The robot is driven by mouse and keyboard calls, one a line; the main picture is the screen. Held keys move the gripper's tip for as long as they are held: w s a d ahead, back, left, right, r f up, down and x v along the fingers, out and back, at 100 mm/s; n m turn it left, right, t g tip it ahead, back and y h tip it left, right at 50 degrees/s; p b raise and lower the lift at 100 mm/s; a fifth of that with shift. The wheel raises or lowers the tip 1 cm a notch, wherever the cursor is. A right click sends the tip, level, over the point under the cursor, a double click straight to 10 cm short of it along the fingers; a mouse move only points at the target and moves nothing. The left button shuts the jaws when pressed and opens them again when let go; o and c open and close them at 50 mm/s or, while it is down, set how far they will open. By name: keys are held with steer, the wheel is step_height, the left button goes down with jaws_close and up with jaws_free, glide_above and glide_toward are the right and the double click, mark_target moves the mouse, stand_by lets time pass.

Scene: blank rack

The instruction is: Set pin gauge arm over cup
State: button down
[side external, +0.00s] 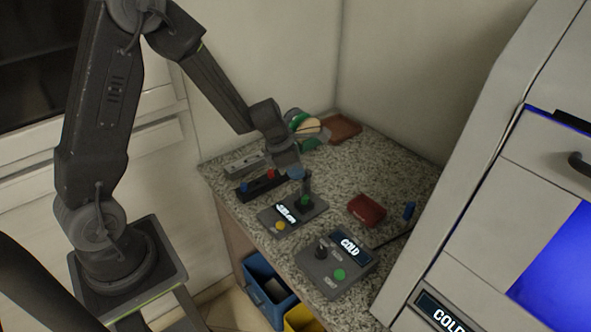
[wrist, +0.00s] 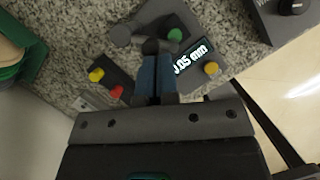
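My gripper (wrist: 156,58) is over the digital gauge (wrist: 197,84), its two blue fingers close together with only a thin dark line between them. A dark grey arm with a round end (wrist: 121,36) reaches to the fingertips; I cannot tell whether they grip it or only touch it. The gauge has a lit display, a yellow button (wrist: 212,68) and a green round part (wrist: 175,35). I cannot make out which part is the cup. In the side view my gripper (side external: 297,176) is low beside the gauge's post, above the gauge base (side external: 310,211).
A dark block (side external: 262,187) with coloured pins and a grey rack (side external: 240,167) lie left of the gauge. A COLD box (side external: 328,283) with a knob stands in front. A red block (side external: 366,210) lies to the right. Blue (side external: 268,290) and yellow (side external: 301,320) bins stand below the counter edge.

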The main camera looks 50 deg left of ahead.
steer(key=shift+s, duration=0.15)
steer(key=s+a+r, duration=0.4)
steer(key=s+r, duration=0.2)
steer(key=r, duration=0.3)
steer(key=shift+r, duration=0.25)
